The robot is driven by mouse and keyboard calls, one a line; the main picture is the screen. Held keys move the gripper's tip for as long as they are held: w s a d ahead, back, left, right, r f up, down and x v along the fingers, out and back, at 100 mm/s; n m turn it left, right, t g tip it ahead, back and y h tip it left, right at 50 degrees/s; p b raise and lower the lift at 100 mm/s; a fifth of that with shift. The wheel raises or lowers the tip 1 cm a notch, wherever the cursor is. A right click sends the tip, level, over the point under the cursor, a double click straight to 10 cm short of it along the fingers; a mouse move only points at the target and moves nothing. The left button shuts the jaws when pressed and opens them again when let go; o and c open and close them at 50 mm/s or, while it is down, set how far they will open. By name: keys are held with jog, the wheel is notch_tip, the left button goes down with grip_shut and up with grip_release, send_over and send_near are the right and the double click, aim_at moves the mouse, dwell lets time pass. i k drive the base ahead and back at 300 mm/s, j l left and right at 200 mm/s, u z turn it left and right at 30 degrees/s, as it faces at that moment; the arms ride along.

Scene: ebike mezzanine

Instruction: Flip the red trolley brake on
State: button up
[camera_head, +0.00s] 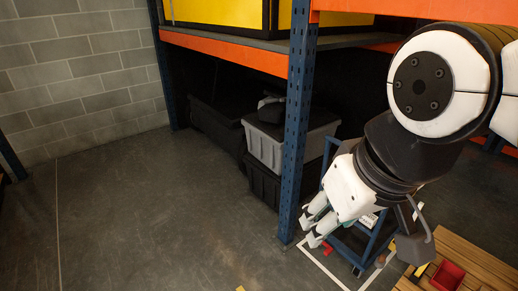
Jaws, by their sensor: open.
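A blue-framed trolley (352,252) stands at the lower right beside the rack post, partly hidden behind my arm. A small red part (327,248), which looks like the trolley's brake, shows low down just beside my fingertips. Whether it is up or down is too small to tell. My gripper (310,231) points down and to the left in front of the trolley. It is open with nothing seen between its fingers. I cannot tell whether a finger touches the red part.
A blue rack post (297,120) stands close left of my gripper, under an orange beam (226,52). Grey and black crates (268,148) sit beneath the shelf. A wooden pallet (480,262) with a red bin (447,275) lies lower right. The left floor is clear.

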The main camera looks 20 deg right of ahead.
aim_at(329, 250)
jog(key=z, duration=0.85)
jog(key=i, duration=0.3)
jog(key=k, duration=0.5)
